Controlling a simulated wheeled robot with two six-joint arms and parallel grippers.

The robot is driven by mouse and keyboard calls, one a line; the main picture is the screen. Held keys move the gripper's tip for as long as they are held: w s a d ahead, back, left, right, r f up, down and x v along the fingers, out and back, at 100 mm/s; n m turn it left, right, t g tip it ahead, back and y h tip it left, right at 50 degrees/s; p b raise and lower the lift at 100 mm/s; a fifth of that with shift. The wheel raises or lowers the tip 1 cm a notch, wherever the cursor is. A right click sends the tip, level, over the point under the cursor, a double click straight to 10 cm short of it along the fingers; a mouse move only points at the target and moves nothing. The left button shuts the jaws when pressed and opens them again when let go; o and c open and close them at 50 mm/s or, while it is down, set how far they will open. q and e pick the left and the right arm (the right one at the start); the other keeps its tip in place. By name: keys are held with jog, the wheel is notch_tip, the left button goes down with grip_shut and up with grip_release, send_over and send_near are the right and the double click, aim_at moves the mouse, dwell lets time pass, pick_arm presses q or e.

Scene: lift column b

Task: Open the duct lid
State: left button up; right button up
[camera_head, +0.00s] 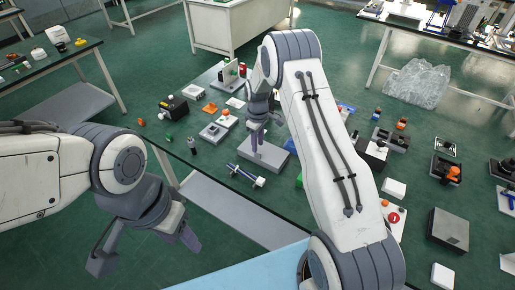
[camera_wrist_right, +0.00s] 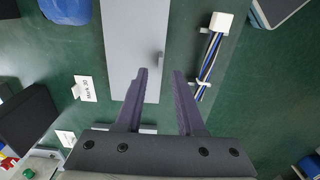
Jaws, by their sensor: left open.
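A flat grey duct lid (camera_wrist_right: 128,50) with a small upright handle (camera_wrist_right: 161,58) near its right edge lies below my right gripper. In the head view the grey duct (camera_head: 268,155) is on the table, partly hidden by my right gripper (camera_head: 256,146). In the right wrist view my right gripper (camera_wrist_right: 161,76) is open and empty, with the handle between its fingertips in the picture; I cannot tell whether it touches. The lid looks flat and shut. My left gripper (camera_head: 146,252) is open and empty, away from the duct in front of the table.
A cable bundle with white connectors (camera_wrist_right: 211,48) lies right of the duct.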

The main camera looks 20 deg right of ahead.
aim_at(263, 148)
jog(key=shift+f+p, duration=0.3)
jog(key=shift+f, duration=1.75)
grip_shut()
